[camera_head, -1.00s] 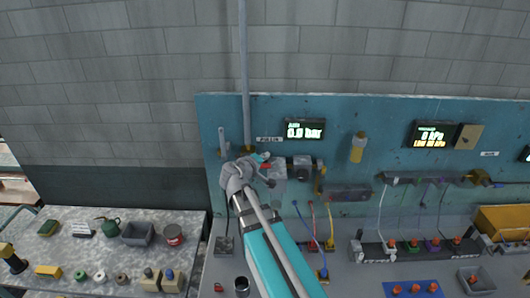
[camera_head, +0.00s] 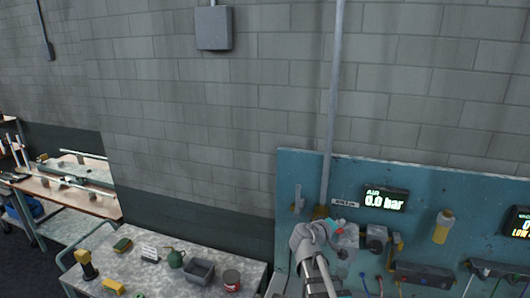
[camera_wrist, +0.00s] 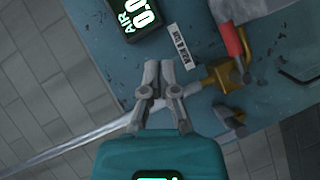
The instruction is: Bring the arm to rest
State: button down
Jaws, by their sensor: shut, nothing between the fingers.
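My gripper (camera_wrist: 160,72) shows in the wrist view with its two grey fingers together and nothing between them. It is in front of the teal wall panel (camera_head: 300,171). In the wrist view a brass valve (camera_wrist: 222,77) with a red lever (camera_wrist: 233,38) lies to the right of the fingers, with a gap in the picture between them. In the head view my arm (camera_head: 314,265) rises from the bottom edge to the panel. My wrist hides part of the valve area there, and the fingers cannot be made out.
A pressure display (camera_head: 385,199) reads 0.0 bar, right of a vertical pipe (camera_head: 333,100). A yellow-labelled bottle (camera_head: 443,227) hangs farther right.

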jog(key=s+a+f+m+g+y+b, duration=0.2)
jog(key=s+f+g+y+b, duration=0.3)
jog(key=f, duration=0.6)
jog(key=s+a+f+m+b, duration=0.1)
jog(key=s+f+b, duration=0.2)
jog(key=f+b, duration=0.7)
jog(key=s+a+f+g+y+b, duration=0.2)
jog(key=s+a+f+y+b, duration=0.1)
jog(key=f, duration=0.5)
jog(key=s+a+f+g+y+b, duration=0.2)
jog(key=s+a+f+y+b, duration=0.2)
jog(key=a+f, duration=0.3)
notch_tip(320, 180, down, 2)
jog(key=shift+s+a+f+b, duration=0.2)
jog(key=shift+s+b, duration=0.6)
jog(key=shift+s, duration=0.05)
